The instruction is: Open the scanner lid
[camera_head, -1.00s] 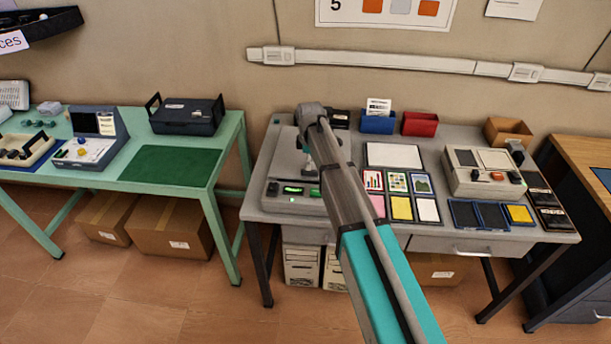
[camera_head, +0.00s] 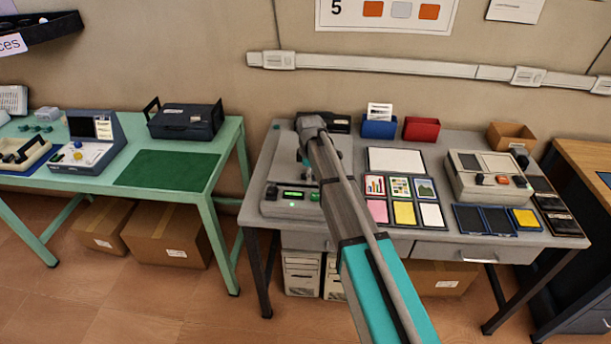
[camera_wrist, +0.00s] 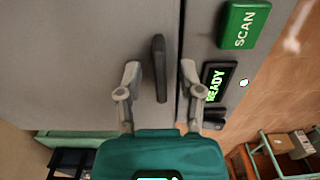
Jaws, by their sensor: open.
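The grey scanner (camera_head: 268,209) stands at the left end of the grey table, partly hidden behind my arm. Its flat lid (camera_head: 287,150) looks closed; the lid also fills much of the wrist view (camera_wrist: 90,60). A dark upright handle (camera_wrist: 159,68) sits near the lid's edge. My gripper (camera_wrist: 159,76) is open, with one finger on each side of the handle. I cannot tell whether either finger touches it. Beside the lid edge are a green SCAN button (camera_wrist: 243,25) and a lit READY display (camera_wrist: 219,82). In the head view my arm mostly hides the gripper.
Paper cards (camera_head: 401,187), a blue bin (camera_head: 379,128), a red bin (camera_head: 421,128) and a beige device (camera_head: 470,180) occupy the table right of the scanner. A green table (camera_head: 222,155) stands to the left across a floor gap.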

